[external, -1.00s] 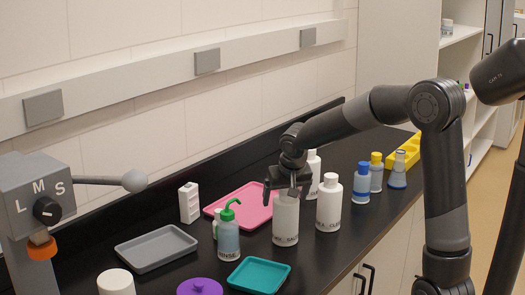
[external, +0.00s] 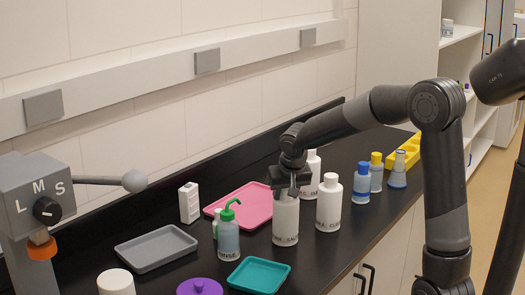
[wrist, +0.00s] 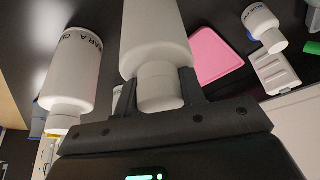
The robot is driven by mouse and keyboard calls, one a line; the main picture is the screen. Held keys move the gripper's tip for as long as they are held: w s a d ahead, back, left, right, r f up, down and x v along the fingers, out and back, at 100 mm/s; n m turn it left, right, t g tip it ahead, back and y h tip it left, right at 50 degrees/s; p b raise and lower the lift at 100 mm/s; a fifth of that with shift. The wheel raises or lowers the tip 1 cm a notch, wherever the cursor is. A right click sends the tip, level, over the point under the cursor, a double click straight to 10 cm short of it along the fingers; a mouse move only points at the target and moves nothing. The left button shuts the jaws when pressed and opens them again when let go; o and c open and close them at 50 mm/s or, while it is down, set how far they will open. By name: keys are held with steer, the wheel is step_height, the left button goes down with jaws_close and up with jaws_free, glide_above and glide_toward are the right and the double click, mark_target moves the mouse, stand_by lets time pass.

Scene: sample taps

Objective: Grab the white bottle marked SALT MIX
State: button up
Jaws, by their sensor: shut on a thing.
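A white bottle (external: 285,225) with a partly readable label, seemingly including "SAL", stands upright on the black counter. My gripper (external: 292,188) is above it, with its fingers shut around the cap and neck. In the wrist view the bottle (wrist: 155,35) sits between the two fingers of my gripper (wrist: 158,88), its cap toward the palm. The label of the held bottle is not visible in the wrist view.
A similar white bottle (external: 329,205) stands close on the right, and another (external: 313,170) behind. A green-topped rinse bottle (external: 229,238) is on the left. A pink tray (external: 240,203), teal tray (external: 258,276) and grey tray (external: 156,250) lie around. Blue-capped bottle (external: 361,184) stands farther right.

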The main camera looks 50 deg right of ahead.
jaws_close()
steer(key=shift+r, duration=0.1)
